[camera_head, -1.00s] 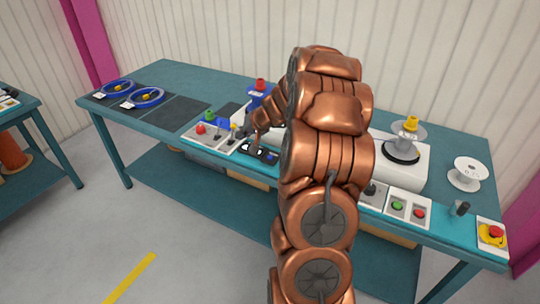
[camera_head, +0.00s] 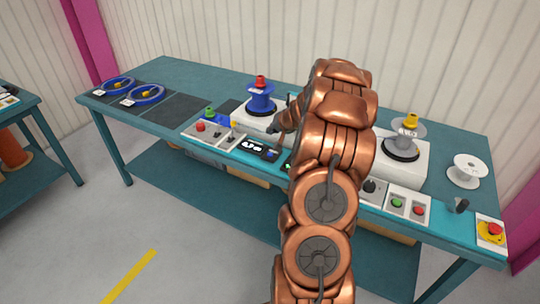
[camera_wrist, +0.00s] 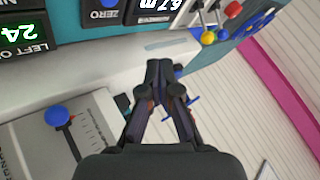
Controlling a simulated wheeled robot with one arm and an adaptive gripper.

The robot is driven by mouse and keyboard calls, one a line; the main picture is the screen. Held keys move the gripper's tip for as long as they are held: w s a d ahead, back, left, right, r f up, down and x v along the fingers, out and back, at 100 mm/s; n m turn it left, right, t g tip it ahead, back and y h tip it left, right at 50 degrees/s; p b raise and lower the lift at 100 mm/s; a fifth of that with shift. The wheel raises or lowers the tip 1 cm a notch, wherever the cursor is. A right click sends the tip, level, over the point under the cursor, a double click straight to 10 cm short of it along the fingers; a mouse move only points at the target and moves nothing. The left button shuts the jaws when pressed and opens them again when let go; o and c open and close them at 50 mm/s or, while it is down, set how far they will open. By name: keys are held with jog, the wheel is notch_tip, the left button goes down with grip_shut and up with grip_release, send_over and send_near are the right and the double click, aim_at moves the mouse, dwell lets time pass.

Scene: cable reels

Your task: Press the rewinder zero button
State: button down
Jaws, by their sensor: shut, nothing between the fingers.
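The blue zero button (camera_wrist: 109,3) is at the top edge of the wrist view, partly cut off, with the word ZERO beneath it. It sits on a dark panel beside a lit length display (camera_wrist: 162,6). In the head view the display (camera_head: 252,146) is on the front strip of the bench, with the small blue button (camera_head: 272,154) at its right end. My gripper (camera_wrist: 160,68) is shut and empty. Its fingertips show below the display and to the right of the button in the wrist view, apart from both. In the head view my arm partly hides the gripper.
A second display (camera_wrist: 24,33) and a blue-knobbed slider (camera_wrist: 58,117) lie left in the wrist view. A blue reel (camera_head: 261,100) stands behind the display. Switches with a red button (camera_head: 200,127) are left of it. An emergency stop (camera_head: 494,231) is far right.

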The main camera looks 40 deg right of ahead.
jog(key=b, duration=0.4)
send_over(271, 154)
notch_tip(271, 154, down, 6)
jog(key=shift+s+f, duration=0.1)
jog(key=shift+f, duration=0.15)
jog(key=shift+f+b, duration=0.6)
jog(key=shift+f, duration=0.1)
jog(key=shift+f, duration=0.1)
dwell(0.6)
jog(key=shift+f+b, duration=0.3)
jog(key=shift+b, duration=0.35)
jog(key=shift+f+b, duration=0.45)
jog(key=shift+b, duration=0.15)
dwell(0.7)
jog(key=shift+r, duration=0.15)
jog(key=shift+r+p, duration=0.45)
jog(key=shift+r, duration=0.3)
jog(key=shift+r+p, duration=1.45)
jog(key=shift+r, duration=1)
